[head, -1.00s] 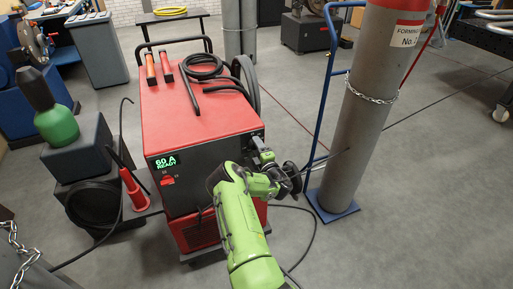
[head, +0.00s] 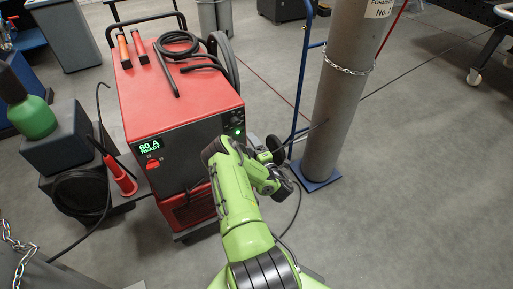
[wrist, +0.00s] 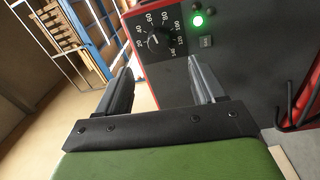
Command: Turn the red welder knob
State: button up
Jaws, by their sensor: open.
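The red welder (head: 180,95) stands upright with a dark front panel. In the wrist view a black dial knob (wrist: 158,40) with a white numbered scale sits on the panel, left of a lit green lamp (wrist: 197,20). My gripper (wrist: 161,63) is open and empty. Its two fingers point at the panel, below the dial and apart from it in the picture. In the head view my green arm hides most of the gripper.
A grey gas cylinder (head: 345,90) on a blue trolley (head: 298,80) stands right of the welder. A green bottle (head: 30,118) on a dark box (head: 62,145) and a red torch holder (head: 121,176) are at left. Cables lie on the floor.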

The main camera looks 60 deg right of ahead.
jog(key=p+v, duration=0.1)
jog(key=p, duration=0.3)
jog(key=p+v, duration=0.1)
jog(key=p, duration=0.3)
jog(key=p+v, duration=0.2)
jog(key=p, duration=0.3)
jog(key=shift+r, duration=0.25)
jog(key=shift+f, duration=0.1)
